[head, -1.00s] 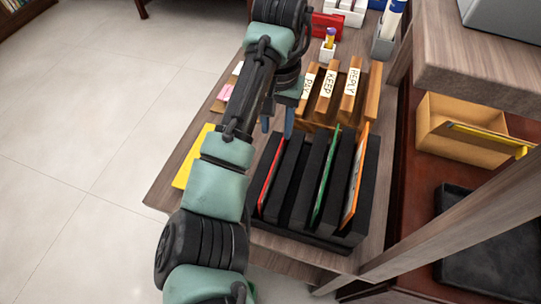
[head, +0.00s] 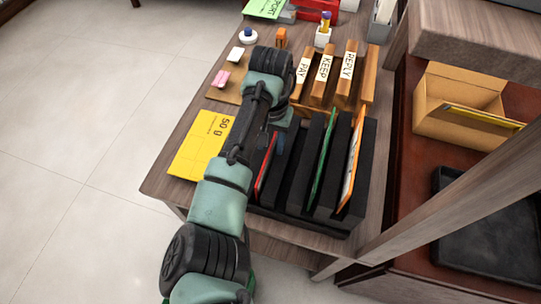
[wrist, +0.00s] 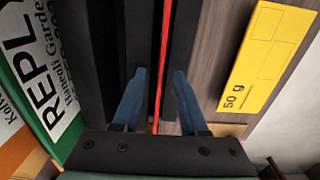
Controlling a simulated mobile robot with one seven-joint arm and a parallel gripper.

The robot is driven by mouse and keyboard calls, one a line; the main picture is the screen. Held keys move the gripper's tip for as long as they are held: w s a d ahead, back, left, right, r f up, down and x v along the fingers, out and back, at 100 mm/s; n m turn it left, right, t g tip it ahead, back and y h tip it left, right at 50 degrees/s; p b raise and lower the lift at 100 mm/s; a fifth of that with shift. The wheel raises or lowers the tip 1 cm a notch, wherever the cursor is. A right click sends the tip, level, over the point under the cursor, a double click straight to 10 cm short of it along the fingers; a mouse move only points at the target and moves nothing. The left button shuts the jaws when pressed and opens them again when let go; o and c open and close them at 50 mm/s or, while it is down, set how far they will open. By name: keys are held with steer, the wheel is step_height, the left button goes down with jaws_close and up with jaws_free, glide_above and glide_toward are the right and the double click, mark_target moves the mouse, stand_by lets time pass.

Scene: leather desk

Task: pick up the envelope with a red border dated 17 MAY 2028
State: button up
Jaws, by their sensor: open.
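A red-edged envelope (head: 265,162) stands on edge in the left slot of a black slotted rack (head: 318,222). The wrist view shows it edge-on as a thin red line (wrist: 163,55); its date cannot be read. My gripper (wrist: 158,80) is open, with a blue finger on each side of that red edge and a visible gap to both. In the head view my gripper (head: 281,143) is over the rack's left part, mostly hidden by my arm. A green-bordered envelope (head: 323,158) and an orange-bordered envelope (head: 352,160) stand in slots farther right.
A wooden sorter (head: 343,97) labelled PAY, KEEP and REPLY stands behind the rack. A yellow 50 g card (head: 203,143) lies left of it. A desk post (head: 450,190) rises at the right. A cardboard box (head: 450,108) is on the right shelf.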

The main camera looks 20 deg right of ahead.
jaws_close()
stand_by(1.4)
